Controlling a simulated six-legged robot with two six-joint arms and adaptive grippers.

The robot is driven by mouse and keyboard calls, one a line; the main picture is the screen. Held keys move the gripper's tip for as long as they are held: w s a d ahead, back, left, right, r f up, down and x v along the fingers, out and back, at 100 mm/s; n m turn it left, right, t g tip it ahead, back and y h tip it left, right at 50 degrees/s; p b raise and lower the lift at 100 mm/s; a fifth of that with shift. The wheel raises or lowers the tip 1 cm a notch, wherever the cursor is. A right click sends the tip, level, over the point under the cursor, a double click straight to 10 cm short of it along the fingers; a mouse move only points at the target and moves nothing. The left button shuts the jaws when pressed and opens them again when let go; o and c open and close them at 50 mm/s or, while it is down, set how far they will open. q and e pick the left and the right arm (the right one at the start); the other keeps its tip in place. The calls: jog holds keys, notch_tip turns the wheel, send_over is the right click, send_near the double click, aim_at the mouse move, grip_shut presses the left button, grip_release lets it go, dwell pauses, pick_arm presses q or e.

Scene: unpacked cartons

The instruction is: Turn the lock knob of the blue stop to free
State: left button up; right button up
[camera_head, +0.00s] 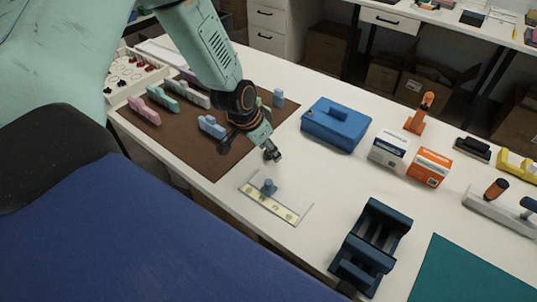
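A small blue stop (268,187) stands upright on a pale strip with several round marks (270,204), inside a clear flat tray or plate near the table's front edge. It looks like a round blue post; its lock knob is too small to make out. My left gripper (272,155) reaches in from the upper left, pointing down. Its dark fingertips are just above and behind the blue stop, apart from it in the picture. The fingers look close together, but the gap between them is not clear. My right gripper is not in view.
A brown mat (185,150) with pink, grey, teal and blue pieces lies to the left. A blue box (336,124), white carton (388,149) and orange carton (428,166) stand behind right. A dark blue vise-like fixture (370,248) stands right, beside a teal mat (470,272).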

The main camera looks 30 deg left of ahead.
pick_arm(q)
jog(key=shift+w+f, duration=0.1)
jog(key=shift+f, duration=0.15)
jog(key=shift+s+a+r+b, duration=0.1)
jog(key=shift+s+b, duration=0.15)
jog(key=shift+b, duration=0.05)
jog(key=shift+w, duration=0.25)
jog(key=shift+c, duration=0.5)
jog(key=shift+s, duration=0.2)
jog(key=c, duration=0.5)
grip_shut()
